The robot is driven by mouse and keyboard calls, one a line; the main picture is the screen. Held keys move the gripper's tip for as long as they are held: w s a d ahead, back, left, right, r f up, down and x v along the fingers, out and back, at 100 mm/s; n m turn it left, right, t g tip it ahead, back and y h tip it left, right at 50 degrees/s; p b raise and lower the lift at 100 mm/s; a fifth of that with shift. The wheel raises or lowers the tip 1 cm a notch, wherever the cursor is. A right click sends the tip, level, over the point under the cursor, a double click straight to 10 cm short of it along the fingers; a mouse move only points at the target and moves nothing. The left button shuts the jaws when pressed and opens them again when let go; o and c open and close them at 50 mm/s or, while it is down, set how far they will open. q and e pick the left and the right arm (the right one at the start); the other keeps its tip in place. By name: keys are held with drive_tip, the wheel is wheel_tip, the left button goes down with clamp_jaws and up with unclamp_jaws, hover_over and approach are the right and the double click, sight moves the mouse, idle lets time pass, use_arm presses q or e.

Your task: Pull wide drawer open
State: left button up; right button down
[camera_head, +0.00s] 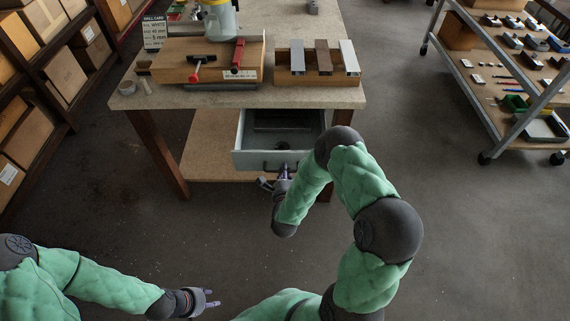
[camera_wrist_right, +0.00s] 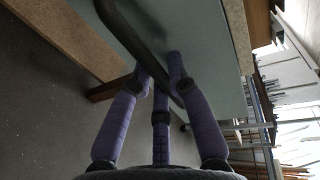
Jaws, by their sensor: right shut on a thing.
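The wide drawer (camera_head: 262,159) is a grey drawer under the workbench top, and it stands open, pulled out toward me. Its inside shows from above, with a dark area toward the back. My right gripper (camera_head: 279,181) is at the drawer's front. In the right wrist view, the purple fingers of that gripper (camera_wrist_right: 160,78) are shut on the dark bar handle (camera_wrist_right: 133,38), with the grey drawer front (camera_wrist_right: 205,45) close behind. My left gripper (camera_head: 211,299) is low at the bottom of the head view, away from the bench, with its fingers apart and empty.
The workbench top (camera_head: 190,97) carries a wooden board with red-handled tools, a sign and a wooden block with three profiles (camera_head: 318,64). Shelves with cardboard boxes (camera_head: 64,72) stand at left. A wheeled cart (camera_head: 510,80) stands at right. The floor in front is clear.

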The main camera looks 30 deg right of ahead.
drive_tip(key=shift+s+a+f, duration=0.1)
drive_tip(key=shift+s+a, duration=0.1)
drive_tip(key=shift+s, duration=0.05)
drive_tip(key=c, duration=1.2)
unclamp_jaws()
drive_tip(key=shift+o, duration=0.2)
drive_tip(key=v, duration=1.2)
drive_tip(key=shift+w, duration=0.1)
